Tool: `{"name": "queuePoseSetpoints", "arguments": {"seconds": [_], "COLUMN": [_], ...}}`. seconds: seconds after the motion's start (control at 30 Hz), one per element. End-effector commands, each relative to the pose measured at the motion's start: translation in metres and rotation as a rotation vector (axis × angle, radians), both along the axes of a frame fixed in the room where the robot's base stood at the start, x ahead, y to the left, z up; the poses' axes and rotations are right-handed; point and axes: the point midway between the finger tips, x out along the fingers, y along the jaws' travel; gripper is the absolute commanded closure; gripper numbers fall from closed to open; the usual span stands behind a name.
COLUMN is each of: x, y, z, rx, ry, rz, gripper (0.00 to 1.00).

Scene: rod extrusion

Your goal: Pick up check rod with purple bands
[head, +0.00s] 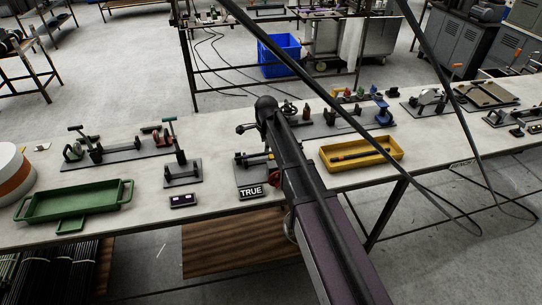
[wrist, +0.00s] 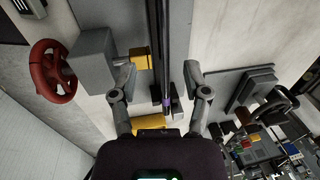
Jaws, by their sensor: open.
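The check rod (wrist: 161,45) is a thin dark rod running up and down the middle of the wrist view. A small purple band (wrist: 167,102) shows near its lower end. My gripper (wrist: 158,72) is open, one finger on each side of the rod, with a gap on both sides. Whether the fingers are level with the rod or above it, I cannot tell. In the head view my arm crosses the bench in front of a dark fixture (head: 247,173), and the fingers cannot be made out. The rod cannot be made out clearly there either.
On the bench, a green tray (head: 75,202) stands at left and a yellow tray (head: 372,156) with a dark rod inside at right. A sign reading TRUE (head: 251,192) and a small display (head: 183,200) are at the front edge. A red handwheel (wrist: 52,71) is left of the gripper.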

Motion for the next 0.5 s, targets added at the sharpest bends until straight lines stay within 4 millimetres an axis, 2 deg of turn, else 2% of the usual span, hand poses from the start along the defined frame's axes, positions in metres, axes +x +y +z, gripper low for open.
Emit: {"name": "queuePoseSetpoints", "arguments": {"seconds": [0.5], "x": [0.0016], "y": [-0.0002], "z": [-0.0048], "rx": [0.0], "ry": [0.0], "rz": [0.0], "gripper": [0.39]}}
